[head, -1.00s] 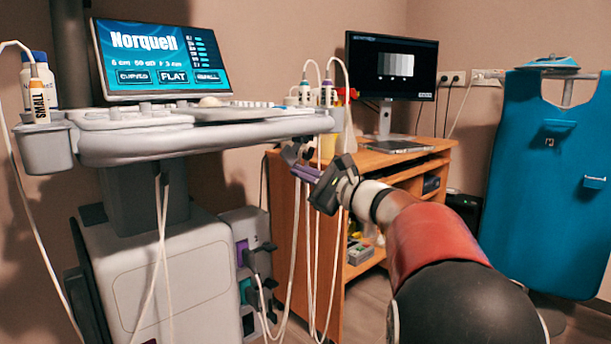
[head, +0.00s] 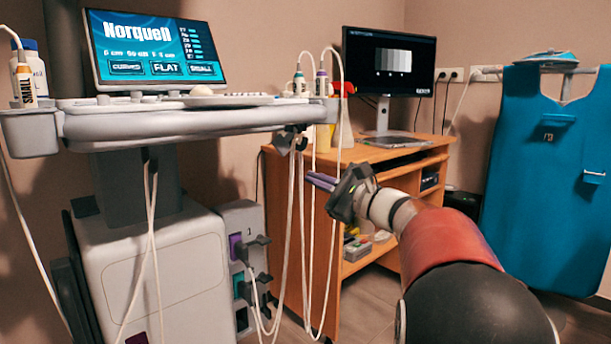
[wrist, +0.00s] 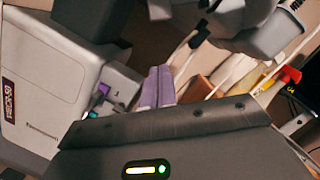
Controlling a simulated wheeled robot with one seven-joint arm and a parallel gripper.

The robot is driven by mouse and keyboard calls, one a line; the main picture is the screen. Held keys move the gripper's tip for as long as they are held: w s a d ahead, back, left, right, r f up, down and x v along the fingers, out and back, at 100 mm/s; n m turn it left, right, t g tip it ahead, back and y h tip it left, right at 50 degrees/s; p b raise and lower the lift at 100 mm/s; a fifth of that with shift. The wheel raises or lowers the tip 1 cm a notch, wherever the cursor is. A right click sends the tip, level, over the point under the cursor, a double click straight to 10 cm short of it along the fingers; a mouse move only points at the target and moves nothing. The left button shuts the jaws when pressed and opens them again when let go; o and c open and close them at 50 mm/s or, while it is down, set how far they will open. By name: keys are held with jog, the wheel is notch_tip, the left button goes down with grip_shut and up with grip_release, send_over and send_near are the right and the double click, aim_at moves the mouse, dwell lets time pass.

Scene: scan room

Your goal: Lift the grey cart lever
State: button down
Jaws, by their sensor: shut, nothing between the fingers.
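The ultrasound cart's console (head: 170,123) stands on a grey column (head: 140,190) above the white cart body. A small grey piece that looks like the cart lever (head: 290,139) hangs under the console's right end, partly hidden by cables. My gripper (head: 322,181) has purple fingers and is below and to the right of that piece, apart from it. In the wrist view the shut, empty fingers (wrist: 158,86) point towards the cart, with the console's grey underside above. I cannot make out the lever's exact tilt.
White probe cables (head: 308,230) hang close beside my fingers. A wooden desk (head: 400,165) with a monitor (head: 388,60) stands behind. Plugs and sockets (head: 245,250) are on the cart's side. A blue apron (head: 540,180) hangs at the right.

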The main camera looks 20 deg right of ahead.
jog(key=v, duration=0.6)
jog(key=shift+s, duration=0.25)
jog(key=shift+f, duration=0.1)
jog(key=s+a+f+n+g, duration=0.4)
jog(key=a+f, duration=0.1)
jog(key=a, duration=0.4)
jog(key=s+a+f+n+g, duration=0.4)
jog(key=a+f+g, duration=0.1)
jog(key=a, duration=0.3)
jog(key=s+f+n+g+h, duration=0.3)
jog(key=s+f+n+h, duration=0.85)
jog(key=s, duration=0.55)
notch_tip(320, 180, up, 11)
jog(key=n+y+p, duration=0.1)
jog(key=p, duration=1.2)
jog(key=shift+a, duration=0.15)
